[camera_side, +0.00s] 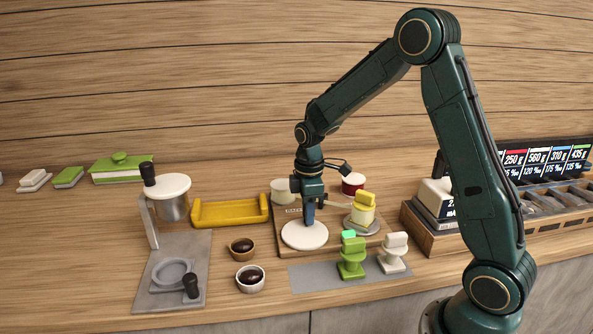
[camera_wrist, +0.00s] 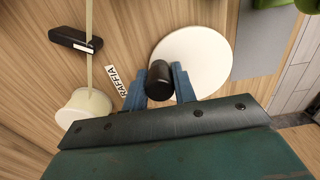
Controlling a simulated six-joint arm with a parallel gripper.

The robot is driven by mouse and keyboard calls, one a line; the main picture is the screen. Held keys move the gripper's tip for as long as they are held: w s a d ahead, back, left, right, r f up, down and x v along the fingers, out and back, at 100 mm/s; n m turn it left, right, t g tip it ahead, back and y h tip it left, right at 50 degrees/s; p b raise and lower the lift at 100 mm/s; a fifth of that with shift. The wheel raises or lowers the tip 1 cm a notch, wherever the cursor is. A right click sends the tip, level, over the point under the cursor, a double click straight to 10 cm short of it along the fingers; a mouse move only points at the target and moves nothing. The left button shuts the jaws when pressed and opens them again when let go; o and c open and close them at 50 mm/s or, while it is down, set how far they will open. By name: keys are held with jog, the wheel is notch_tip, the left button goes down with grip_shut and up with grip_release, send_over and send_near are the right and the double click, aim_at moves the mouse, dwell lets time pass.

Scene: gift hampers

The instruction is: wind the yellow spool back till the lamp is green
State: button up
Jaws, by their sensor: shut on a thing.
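The yellow-topped piece (camera_side: 365,199), apparently the yellow spool, has a cream body on a round grey base at the right of a wooden board. A pale strip (camera_side: 338,205) runs from it toward a cream cylinder (camera_side: 281,185), also in the wrist view (camera_wrist: 82,106). My gripper (camera_side: 308,226) is over the white disc (camera_side: 305,239) at the board's front left. In the wrist view my gripper (camera_wrist: 158,88) is shut on the disc's black knob (camera_wrist: 159,78). A bright mint-green block (camera_side: 348,234), possibly the lamp, is at the board's front edge.
A green (camera_side: 351,263) and a white stand-like piece (camera_side: 395,250) are close in front on a grey mat (camera_side: 312,278). Two bowls, one brown (camera_side: 242,246) and one white (camera_side: 250,280), are left of the board.

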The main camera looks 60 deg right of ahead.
jog(key=shift+w+a, duration=0.1)
jog(key=shift+w, duration=0.2)
jog(key=shift+w+a, duration=0.2)
jog(key=shift+w, duration=0.05)
dwell(0.4)
jog(key=o, duration=0.8)
jog(key=shift+c, duration=0.2)
jog(key=shift+r, duration=0.1)
notch_tip(320, 180, up, 9)
dwell(0.7)
